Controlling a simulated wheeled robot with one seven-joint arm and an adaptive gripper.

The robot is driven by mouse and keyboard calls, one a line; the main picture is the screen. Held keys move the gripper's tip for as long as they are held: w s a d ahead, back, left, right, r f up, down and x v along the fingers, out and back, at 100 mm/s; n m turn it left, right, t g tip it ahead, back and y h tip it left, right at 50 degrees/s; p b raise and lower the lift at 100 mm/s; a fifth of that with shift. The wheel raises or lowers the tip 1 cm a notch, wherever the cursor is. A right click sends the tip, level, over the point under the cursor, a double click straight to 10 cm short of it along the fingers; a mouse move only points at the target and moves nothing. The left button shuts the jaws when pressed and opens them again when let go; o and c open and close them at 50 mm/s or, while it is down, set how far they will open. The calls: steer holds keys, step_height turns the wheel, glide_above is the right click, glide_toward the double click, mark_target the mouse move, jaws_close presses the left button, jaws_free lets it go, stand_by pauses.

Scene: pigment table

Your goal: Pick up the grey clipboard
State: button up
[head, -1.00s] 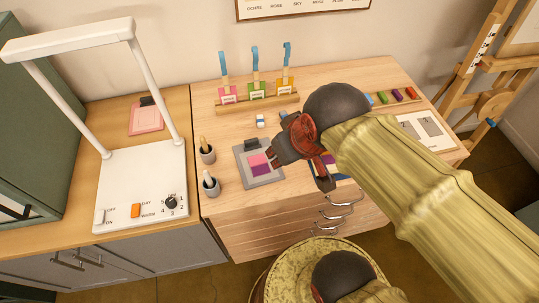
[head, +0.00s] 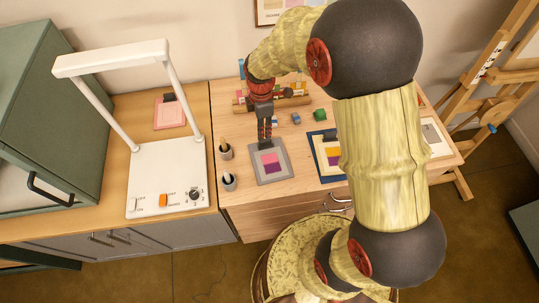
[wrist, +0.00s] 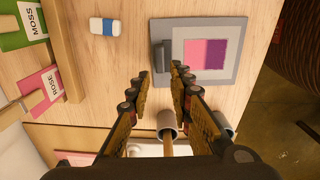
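The grey clipboard (head: 287,170) lies flat on the wooden desk in the head view, with a pink and purple sheet on it. It also shows in the wrist view (wrist: 205,79), with its dark clip (wrist: 162,57) at the left end. My gripper (head: 266,143) points down at the clip end in the head view. In the wrist view its fingers (wrist: 161,72) are apart, one on each side of the clip's line, with nothing held. Whether the fingertips touch the clip or board cannot be told.
Two grey cups with brushes (head: 225,152) (head: 229,182) stand left of the clipboard. A blue clipboard (head: 327,175) lies to the right, partly behind my arm. A blue-and-white eraser (wrist: 104,26) lies nearby. A pink clipboard (head: 168,113) and white lamp (head: 165,180) are on the left counter.

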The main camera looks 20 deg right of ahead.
mark_target(266, 140)
step_height(266, 140, down, 3)
steer(key=shift+r, duration=0.15)
steer(key=f, duration=0.2)
steer(key=d+f+b, duration=0.1)
steer(key=f, duration=0.1)
steer(key=shift+f+b, duration=0.3)
steer(key=shift+f, duration=0.15)
jaws_close()
steer(key=shift+r, duration=0.1)
